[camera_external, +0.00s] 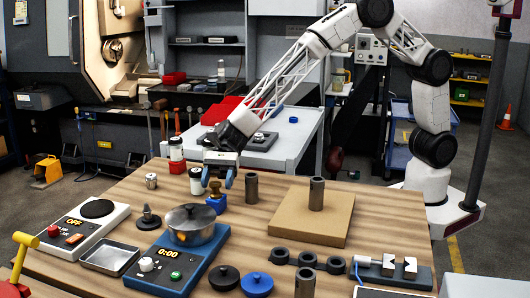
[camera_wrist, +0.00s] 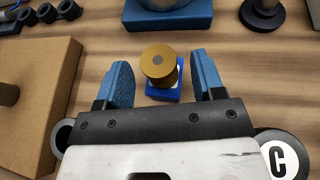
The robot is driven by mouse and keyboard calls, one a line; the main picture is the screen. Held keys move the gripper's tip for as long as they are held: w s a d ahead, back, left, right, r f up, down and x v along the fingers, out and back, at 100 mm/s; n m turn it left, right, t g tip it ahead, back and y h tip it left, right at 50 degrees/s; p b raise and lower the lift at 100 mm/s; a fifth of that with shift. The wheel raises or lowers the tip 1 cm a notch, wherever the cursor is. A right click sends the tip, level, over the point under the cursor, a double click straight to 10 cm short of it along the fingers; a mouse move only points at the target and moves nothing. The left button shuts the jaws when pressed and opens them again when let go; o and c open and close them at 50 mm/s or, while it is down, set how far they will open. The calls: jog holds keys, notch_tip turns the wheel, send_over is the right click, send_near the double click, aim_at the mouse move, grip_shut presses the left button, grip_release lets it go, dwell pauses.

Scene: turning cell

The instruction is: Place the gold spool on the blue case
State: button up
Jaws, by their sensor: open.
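The gold spool (camera_external: 215,188) stands upright on the small blue case (camera_external: 217,205) near the middle of the table in the external view. In the wrist view the spool (camera_wrist: 159,64) sits between my fingers and hides much of the case (camera_wrist: 164,93) beneath it. My gripper (camera_external: 218,179) is just above and around the spool. In the wrist view my gripper (camera_wrist: 162,82) is open, with its two blue fingers spread and a visible gap on both sides of the spool.
A pot (camera_external: 194,224) on a blue scale-like unit (camera_external: 172,268) stands in front. A dark cylinder (camera_external: 251,187) is to the right, near a cardboard-coloured board (camera_external: 290,222) bearing another cylinder (camera_external: 317,193). Black-and-white jars (camera_external: 195,181) stand close to the left. Some bare wood surrounds the case.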

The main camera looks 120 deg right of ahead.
jog(key=v, duration=1)
jog(key=shift+f, duration=0.15)
jog(key=s+a+r+n+g+h, duration=0.15)
jog(key=s+a+r+n, duration=0.25)
jog(key=s, duration=0.4)
jog(key=s+a+r+n+g+h, duration=0.15)
jog(key=s+a+r+n, duration=0.25)
jog(key=s, duration=0.5)
jog(key=s+a+r+n+g, duration=0.2)
jog(key=s+a+r+n, duration=0.25)
jog(key=s, duration=0.35)
jog(key=s+d+n+h, duration=0.2)
jog(key=s+n+h, duration=0.6)
jog(key=s, duration=2.3)
jog(key=shift+s+r+n, duration=0.2)
jog(key=shift+r+n, duration=0.25)
jog(key=shift+n, duration=1.8)
